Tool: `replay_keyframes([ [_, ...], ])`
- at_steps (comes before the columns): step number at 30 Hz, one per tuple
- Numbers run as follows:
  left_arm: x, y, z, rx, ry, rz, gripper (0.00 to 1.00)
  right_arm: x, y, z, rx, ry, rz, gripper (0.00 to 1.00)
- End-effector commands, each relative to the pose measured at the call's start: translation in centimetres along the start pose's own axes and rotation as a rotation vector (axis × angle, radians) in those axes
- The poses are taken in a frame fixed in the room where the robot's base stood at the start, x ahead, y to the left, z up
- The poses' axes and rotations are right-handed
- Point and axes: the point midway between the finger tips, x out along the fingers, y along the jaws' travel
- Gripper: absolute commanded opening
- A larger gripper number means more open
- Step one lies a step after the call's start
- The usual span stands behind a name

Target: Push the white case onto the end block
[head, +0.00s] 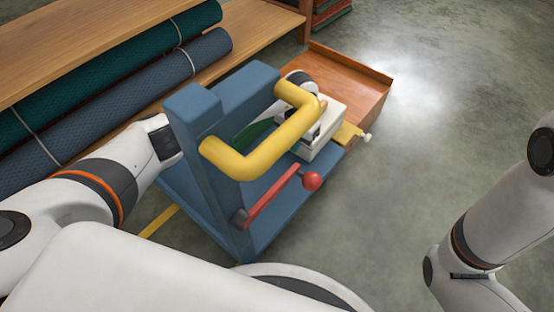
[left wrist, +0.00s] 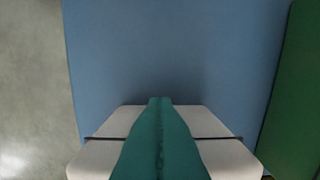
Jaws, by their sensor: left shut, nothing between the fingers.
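The white case (head: 324,136) sits on the blue deck of a cart-like frame, behind the yellow handle in the head view. My left gripper (head: 314,124) is shut and empty, close against the case and partly hidden by the handle; I cannot tell whether they touch. In the left wrist view, its teal fingers (left wrist: 160,102) are together over a blue surface (left wrist: 170,45). I cannot tell whether the white shape beside them is the case. I cannot make out the end block for certain. My right gripper is out of view.
The blue frame (head: 204,125) has a yellow handle (head: 262,150) and a red lever with a ball knob (head: 312,181). A brown wooden tray (head: 377,75) lies beyond it. A wooden shelf (head: 90,40) with rolled dark mats stands at left. Floor at right is clear.

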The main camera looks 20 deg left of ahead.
Motion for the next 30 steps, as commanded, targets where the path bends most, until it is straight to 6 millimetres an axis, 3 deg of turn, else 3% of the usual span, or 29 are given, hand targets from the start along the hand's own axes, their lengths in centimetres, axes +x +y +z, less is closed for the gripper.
replay_keyframes([
  [6, 0.6, 0.1, -4.7, -0.001, 0.005, -0.002, 0.0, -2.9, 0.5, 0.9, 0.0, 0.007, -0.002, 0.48],
  [15, 0.7, 0.1, -9.4, 0.0, 0.004, -0.002, 0.0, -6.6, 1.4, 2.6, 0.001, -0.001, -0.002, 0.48],
  [21, 0.2, 0.0, -10.6, -0.001, 0.004, -0.002, 0.0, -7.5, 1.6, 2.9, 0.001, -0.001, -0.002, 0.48],
  [30, 0.0, 0.0, -10.6, 0.0, 0.003, -0.001, 0.0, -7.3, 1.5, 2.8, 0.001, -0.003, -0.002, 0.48],
])
